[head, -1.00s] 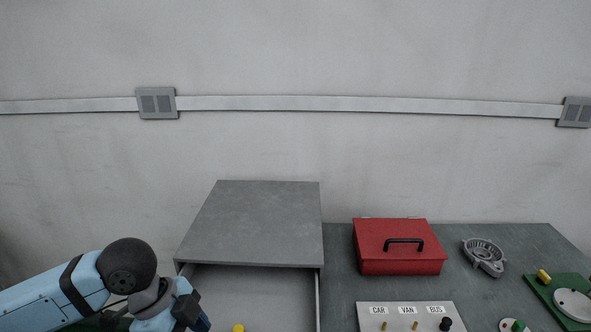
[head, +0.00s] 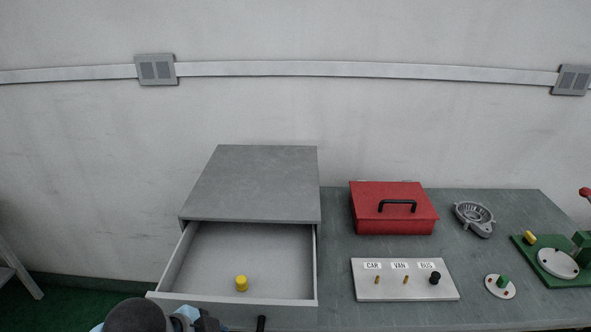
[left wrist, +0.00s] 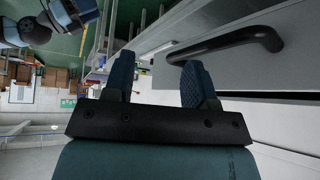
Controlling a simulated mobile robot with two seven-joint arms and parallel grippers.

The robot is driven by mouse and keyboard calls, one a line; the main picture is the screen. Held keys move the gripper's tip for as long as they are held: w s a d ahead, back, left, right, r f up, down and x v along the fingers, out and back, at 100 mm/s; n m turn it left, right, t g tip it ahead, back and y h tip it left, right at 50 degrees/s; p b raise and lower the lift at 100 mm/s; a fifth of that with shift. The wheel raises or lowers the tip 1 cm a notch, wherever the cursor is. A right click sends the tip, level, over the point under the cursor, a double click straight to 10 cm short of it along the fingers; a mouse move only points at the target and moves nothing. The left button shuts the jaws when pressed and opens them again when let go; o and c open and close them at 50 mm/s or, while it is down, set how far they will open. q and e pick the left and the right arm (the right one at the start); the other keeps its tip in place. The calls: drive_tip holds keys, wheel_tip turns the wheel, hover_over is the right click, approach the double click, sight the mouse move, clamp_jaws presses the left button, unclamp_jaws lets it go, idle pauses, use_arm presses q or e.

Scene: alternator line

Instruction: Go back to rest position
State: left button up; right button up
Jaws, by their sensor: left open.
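My left gripper (left wrist: 158,85) shows in the left wrist view with its two blue fingers apart and nothing between them. Beside it is the black drawer handle (left wrist: 225,43), apart from the fingers as far as I can tell. In the head view my left arm is at the bottom edge, in front of the open drawer (head: 190,297), and its fingers are mostly out of frame. The drawer is pulled out of the grey cabinet (head: 262,183) and holds a yellow cylinder (head: 241,284). My right gripper is in neither view.
On the grey table (head: 335,240) to the right are a red toolbox (head: 394,212), a white board (head: 378,291) labelled CAR, VAN, BUS, a metal housing (head: 475,217), a small white disc (head: 493,292) with a green knob, and a green fixture (head: 525,252).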

use_arm(q)
drive_tip(key=s+a+f+n+y, duration=0.6)
drive_tip(key=s+a+f+n, duration=0.4)
drive_tip(key=s+a+n, duration=0.3)
drive_tip(key=w+d+f+m+t+h+p, duration=0.2)
drive_tip(key=w+d+f+t+h+p, duration=0.1)
drive_tip(key=w+d+f+t, duration=0.2)
wheel_tip(320, 180, down, 4)
drive_tip(key=w+t, duration=0.2)
drive_tip(key=t, duration=0.1)
drive_tip(key=shift+d+f+m+p, duration=0.25)
drive_tip(key=shift+d+m+p, duration=0.05)
drive_tip(key=shift+d, duration=0.1)
drive_tip(key=shift+w, duration=0.1)
